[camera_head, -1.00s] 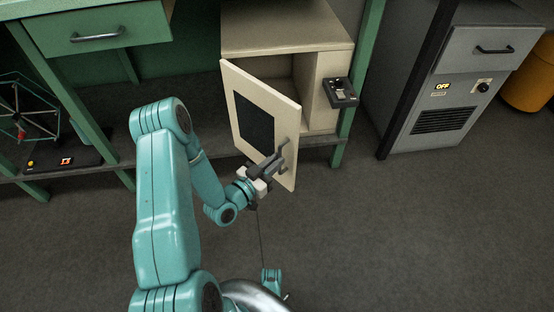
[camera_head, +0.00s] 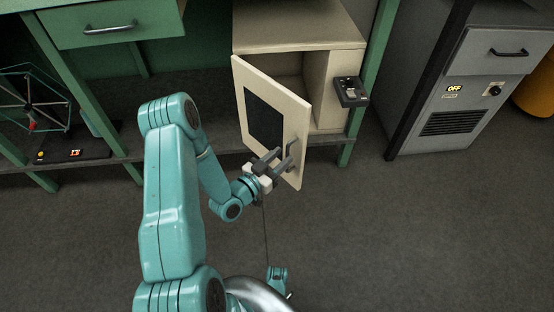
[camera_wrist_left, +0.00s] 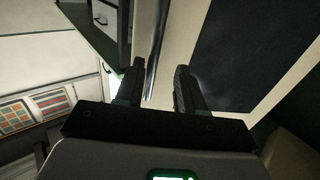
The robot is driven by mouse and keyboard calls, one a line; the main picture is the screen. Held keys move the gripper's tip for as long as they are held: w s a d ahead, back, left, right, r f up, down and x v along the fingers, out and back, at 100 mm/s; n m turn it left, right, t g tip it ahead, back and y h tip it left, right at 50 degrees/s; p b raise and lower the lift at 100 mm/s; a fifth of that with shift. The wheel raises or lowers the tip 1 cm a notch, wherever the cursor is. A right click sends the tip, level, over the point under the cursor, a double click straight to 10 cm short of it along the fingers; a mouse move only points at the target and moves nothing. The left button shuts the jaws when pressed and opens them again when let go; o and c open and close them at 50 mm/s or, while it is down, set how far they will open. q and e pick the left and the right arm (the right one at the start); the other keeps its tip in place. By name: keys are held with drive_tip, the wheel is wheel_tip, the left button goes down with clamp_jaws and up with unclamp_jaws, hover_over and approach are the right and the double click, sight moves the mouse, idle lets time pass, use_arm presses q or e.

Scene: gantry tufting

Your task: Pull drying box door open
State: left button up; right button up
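The drying box (camera_head: 300,35) is a cream cabinet under the bench. Its cream door (camera_head: 294,118), with a dark window panel, stands partly open, swung out toward me, and shows part of the inside. The grey handle (camera_head: 292,147) is on the door's free edge. My left gripper (camera_head: 275,163) is at the handle, with its fingers apart. In the left wrist view, the open fingers (camera_wrist_left: 158,85) show on either side of the handle bar (camera_wrist_left: 158,45); I cannot tell whether either touches it. My right gripper is not in view.
A small dark switch box (camera_head: 351,92) is on the right side of the drying box. A grey cabinet (camera_head: 455,100) with an "OFF" display stands farther right. A green drawer (camera_head: 105,28) and a wire reel (camera_head: 35,100) are at left. The floor in front is clear.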

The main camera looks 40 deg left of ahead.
use_arm(q)
drive_tip(key=s+p, duration=0.3)
drive_tip(key=s, duration=1.3)
drive_tip(key=shift+s, duration=0.15)
